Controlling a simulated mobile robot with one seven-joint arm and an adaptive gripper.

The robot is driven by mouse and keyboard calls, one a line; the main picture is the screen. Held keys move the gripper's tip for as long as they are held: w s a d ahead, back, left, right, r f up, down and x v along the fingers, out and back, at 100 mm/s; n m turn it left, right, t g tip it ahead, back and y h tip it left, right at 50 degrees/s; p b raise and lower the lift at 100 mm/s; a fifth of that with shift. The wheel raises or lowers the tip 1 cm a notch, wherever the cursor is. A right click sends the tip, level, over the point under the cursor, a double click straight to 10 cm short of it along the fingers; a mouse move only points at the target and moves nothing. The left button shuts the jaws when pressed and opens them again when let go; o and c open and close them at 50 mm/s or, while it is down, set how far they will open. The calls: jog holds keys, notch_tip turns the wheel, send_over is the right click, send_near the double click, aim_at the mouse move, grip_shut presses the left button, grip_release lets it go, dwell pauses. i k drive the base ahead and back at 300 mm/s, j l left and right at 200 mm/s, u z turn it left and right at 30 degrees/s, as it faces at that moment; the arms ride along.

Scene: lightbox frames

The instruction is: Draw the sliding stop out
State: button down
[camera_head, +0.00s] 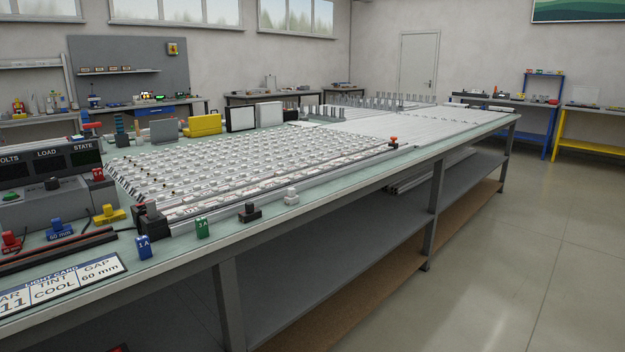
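I cannot tell for sure which piece is the sliding stop. A grey and black block with an upright post (152,220) sits at the near left end of a long pale rail (270,188) along the front of the bench. A small orange-red knobbed piece (393,141) sits at the rail's far right end. A black clamp-like piece (250,213) and a white block (291,198) stand on the bench in front of the rail. My gripper is not in view.
Rows of pale strips (235,160) fill the bench behind the rail. A blue tag block (143,247) and green one (202,228) stand near the front edge. A printed card (60,285) lies at front left. The floor (500,270) at right is clear.

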aim_at(393, 143)
jog(key=i+l+z, duration=0.15)
jog(key=i, duration=0.35)
jog(key=i+l+z, duration=0.15)
jog(key=i, duration=0.4)
jog(key=i+l+z, duration=0.15)
jog(key=i, duration=0.4)
jog(key=i+z, duration=0.1)
jog(key=i, duration=0.4)
jog(key=i+j+z, duration=0.1)
jog(key=i, duration=0.4)
jog(key=i+j+z, duration=0.1)
jog(key=i+j, duration=0.15)
jog(key=i, duration=0.25)
